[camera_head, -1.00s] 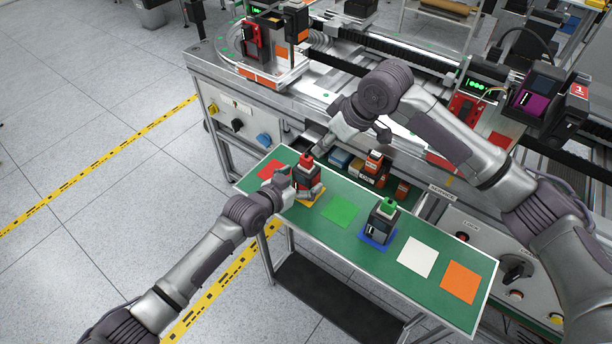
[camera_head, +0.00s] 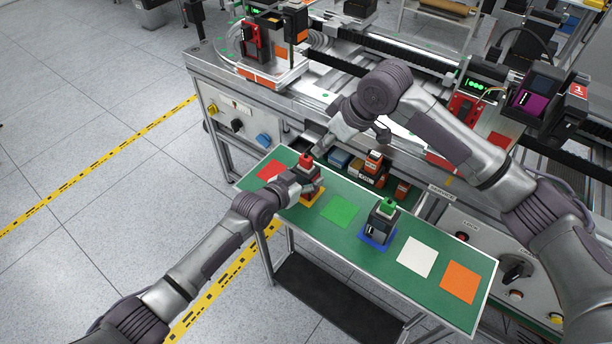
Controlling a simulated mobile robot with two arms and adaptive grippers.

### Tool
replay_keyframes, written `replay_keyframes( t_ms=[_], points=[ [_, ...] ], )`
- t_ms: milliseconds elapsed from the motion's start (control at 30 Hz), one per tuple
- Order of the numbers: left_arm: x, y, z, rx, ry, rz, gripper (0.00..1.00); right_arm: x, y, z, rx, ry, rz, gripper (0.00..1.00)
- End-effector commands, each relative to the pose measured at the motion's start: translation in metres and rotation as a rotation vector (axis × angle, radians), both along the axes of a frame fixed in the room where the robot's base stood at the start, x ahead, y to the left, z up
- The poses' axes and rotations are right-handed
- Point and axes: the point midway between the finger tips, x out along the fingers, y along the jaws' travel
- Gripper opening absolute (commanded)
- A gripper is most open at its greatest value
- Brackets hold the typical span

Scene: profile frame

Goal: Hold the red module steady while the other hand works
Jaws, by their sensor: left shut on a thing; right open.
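The red module (camera_head: 306,161) has a dark body and a red top. My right gripper (camera_head: 350,142) is open and empty above the table's back edge, up and to the right of the red module. A dark module with a green top (camera_head: 388,206) stands on a blue square (camera_head: 377,236) farther right.
Red (camera_head: 270,170), green (camera_head: 340,210), white (camera_head: 417,256) and orange (camera_head: 463,282) squares lie bare on the table. The bench (camera_head: 265,95) bounds the back.

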Motion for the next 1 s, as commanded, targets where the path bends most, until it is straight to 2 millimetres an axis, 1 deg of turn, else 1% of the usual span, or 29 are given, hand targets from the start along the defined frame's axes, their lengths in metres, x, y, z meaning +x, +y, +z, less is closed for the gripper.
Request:
replay_keyframes(
  t_ms=[467,500,533,567,700,833,933,1000],
  points=[
    [0.0,0.001,0.0,0.001,0.001,0.001,0.19,0.0,0.0,0.0,0.0,0.0,0.0,0.42],
    [0.0,0.001,0.0,0.001,0.001,0.001,0.19,0.0,0.0,0.0,0.0,0.0,0.0,0.43],
    [0.0,0.001,0.0,0.001,0.001,0.001,0.19,0.0,0.0,0.0,0.0,0.0,0.0,0.48],
    [0.0,0.001,0.0,0.001,0.001,0.001,0.19,0.0,0.001,0.001,-0.002,0.001,0.001,0.5],
    [0.0,0.0,0.0,0.001,0.001,0.0,0.19,0.004,0.008,0.012,-0.033,0.019,0.004,0.5],
    [0.0,0.0,0.0,0.001,0.001,0.0,0.19,0.006,0.01,0.022,-0.07,0.05,0.003,0.5],
    [0.0,0.0,-0.001,0.001,0.001,0.0,0.19,0.006,0.01,0.021,-0.085,0.065,0.001,0.5],
    [0.0,0.001,-0.001,0.001,0.001,0.001,0.19,0.008,0.011,0.015,-0.088,0.067,0.001,0.5]
  ],
)
